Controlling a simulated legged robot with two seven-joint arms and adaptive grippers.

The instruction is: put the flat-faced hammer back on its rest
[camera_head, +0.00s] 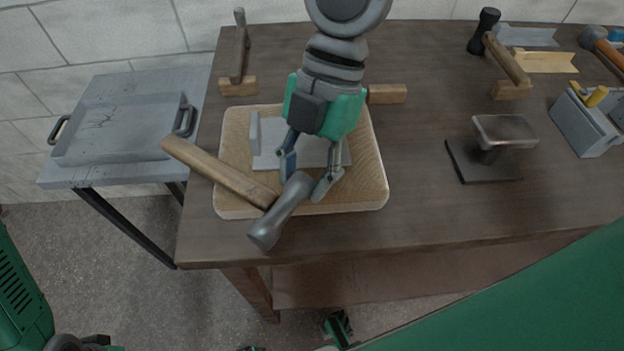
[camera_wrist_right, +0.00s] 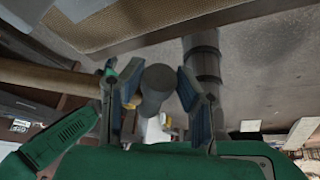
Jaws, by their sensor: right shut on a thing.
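The hammer has a grey metal head (camera_head: 268,228) and a wooden handle (camera_head: 215,172). My right gripper (camera_head: 305,186) comes down from above and is shut on the head, near where the handle joins. The head slants toward the front edge of the bench, and the handle points to the back left. In the right wrist view, a grey round end (camera_wrist_right: 156,88) shows between the blue finger pads, with the handle (camera_wrist_right: 45,78) at the left. A wooden block rest (camera_head: 387,94), bare where visible, stands behind, partly hidden by my gripper.
Below the hammer lies a wooden board (camera_head: 372,190) with a grey plate (camera_head: 265,160). Another hammer (camera_head: 240,50) lies at a rest (camera_head: 238,87) at back left, and one (camera_head: 508,60) at back right. A small anvil (camera_head: 505,130) stands right. A side table (camera_head: 80,178) holds a tray.

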